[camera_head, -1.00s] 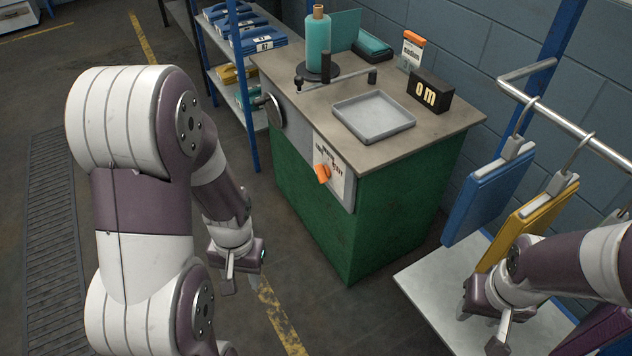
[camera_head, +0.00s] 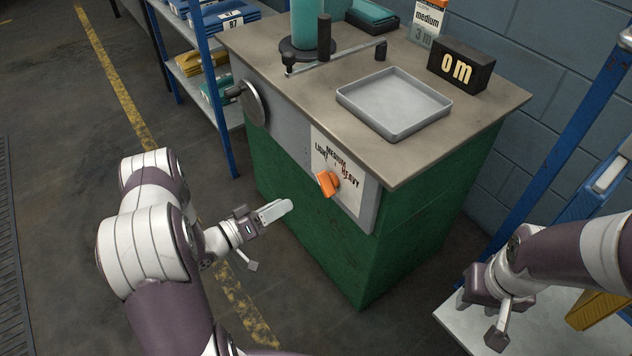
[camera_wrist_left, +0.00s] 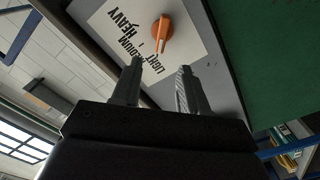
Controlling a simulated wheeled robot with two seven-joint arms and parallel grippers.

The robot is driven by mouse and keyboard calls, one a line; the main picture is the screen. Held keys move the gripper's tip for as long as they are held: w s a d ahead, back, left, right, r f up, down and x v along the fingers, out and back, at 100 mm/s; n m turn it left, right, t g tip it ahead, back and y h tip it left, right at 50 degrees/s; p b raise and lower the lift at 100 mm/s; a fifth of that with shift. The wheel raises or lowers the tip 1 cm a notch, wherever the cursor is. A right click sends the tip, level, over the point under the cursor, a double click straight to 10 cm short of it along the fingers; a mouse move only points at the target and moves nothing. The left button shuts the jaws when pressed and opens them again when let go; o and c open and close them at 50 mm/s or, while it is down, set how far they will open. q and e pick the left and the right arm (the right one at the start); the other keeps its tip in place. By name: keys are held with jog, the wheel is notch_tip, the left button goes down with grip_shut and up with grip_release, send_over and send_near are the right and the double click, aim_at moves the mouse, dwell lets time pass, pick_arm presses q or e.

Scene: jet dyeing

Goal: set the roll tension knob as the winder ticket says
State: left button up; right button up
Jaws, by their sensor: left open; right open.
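The orange roll tension knob (camera_head: 327,183) sits on a white dial plate (camera_head: 350,187) marked LIGHT, MEDIUM and HEAVY, on the front of the green winder. In the left wrist view the knob (camera_wrist_left: 162,34) lies beyond the fingertips, and its narrow end seems to point toward LIGHT. My right gripper (camera_head: 492,318) is open and empty at the lower right.
On the worktop are a grey tray (camera_head: 394,103), a black "0 m" counter (camera_head: 460,68) and a teal roll (camera_head: 306,25). A hand wheel (camera_head: 254,102) juts from the front left of the dial. A shelf rack (camera_head: 205,65) stands left. Floor before the winder is clear.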

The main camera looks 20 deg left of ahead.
aim_at(320, 184)
pick_arm(q)
jog(key=b+x, duration=0.2)
jog(key=x, duration=0.9)
jog(key=shift+f, duration=0.2)
jog(key=shift+w+d+r, duration=0.1)
jog(key=shift+w+d, duration=0.1)
jog(key=shift+w, duration=0.05)
grip_shut()
